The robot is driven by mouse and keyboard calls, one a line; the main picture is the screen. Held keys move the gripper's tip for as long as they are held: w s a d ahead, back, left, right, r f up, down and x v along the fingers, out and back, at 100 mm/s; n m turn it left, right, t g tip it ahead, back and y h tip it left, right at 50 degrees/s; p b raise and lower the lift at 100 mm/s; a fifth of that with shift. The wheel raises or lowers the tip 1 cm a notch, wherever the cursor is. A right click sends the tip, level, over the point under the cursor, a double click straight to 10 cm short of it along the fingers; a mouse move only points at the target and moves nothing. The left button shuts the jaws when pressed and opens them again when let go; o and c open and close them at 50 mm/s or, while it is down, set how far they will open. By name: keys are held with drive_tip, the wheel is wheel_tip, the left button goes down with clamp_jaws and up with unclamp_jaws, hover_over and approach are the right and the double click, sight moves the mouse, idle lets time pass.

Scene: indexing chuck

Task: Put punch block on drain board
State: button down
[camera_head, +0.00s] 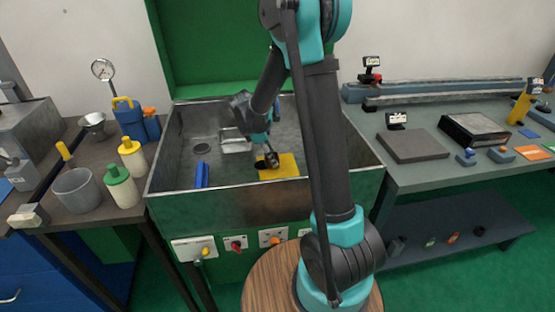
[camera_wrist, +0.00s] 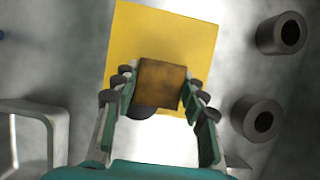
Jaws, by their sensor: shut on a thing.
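The punch block is a small brown-orange block (camera_wrist: 161,84) between the fingers of my gripper (camera_wrist: 159,88) in the wrist view. My gripper is shut on it. Behind the block lies a flat yellow board (camera_wrist: 160,30), which I take to be the drain board. In the head view the yellow board (camera_head: 288,170) lies on the floor of the metal sink, and my gripper (camera_head: 268,160) is low over its left part. I cannot tell whether the block touches the board. A dark rounded shape beside the block is partly hidden.
The sink (camera_head: 174,160) has raised walls all round. A blue bar (camera_head: 202,174) and a metal bracket (camera_head: 236,141) are in it. Two hollow cylinders (camera_wrist: 282,34) (camera_wrist: 258,119) stand right of the board in the wrist view. Bottles (camera_head: 122,188) crowd the left bench.

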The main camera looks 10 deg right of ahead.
drive_tip(key=shift+d+f, duration=0.2)
drive_tip(key=shift+d, duration=1.05)
drive_tip(key=shift+a+f, duration=0.15)
drive_tip(key=shift+f, duration=0.4)
drive_tip(key=c, duration=0.9)
unclamp_jaws()
drive_tip(key=shift+f, duration=0.15)
drive_tip(key=shift+o, duration=0.2)
drive_tip(key=shift+a+r, duration=0.15)
drive_tip(key=shift+r, duration=0.3)
drive_tip(key=a, duration=1.2)
drive_tip(key=shift+a+r, duration=0.1)
drive_tip(key=shift+r, duration=0.15)
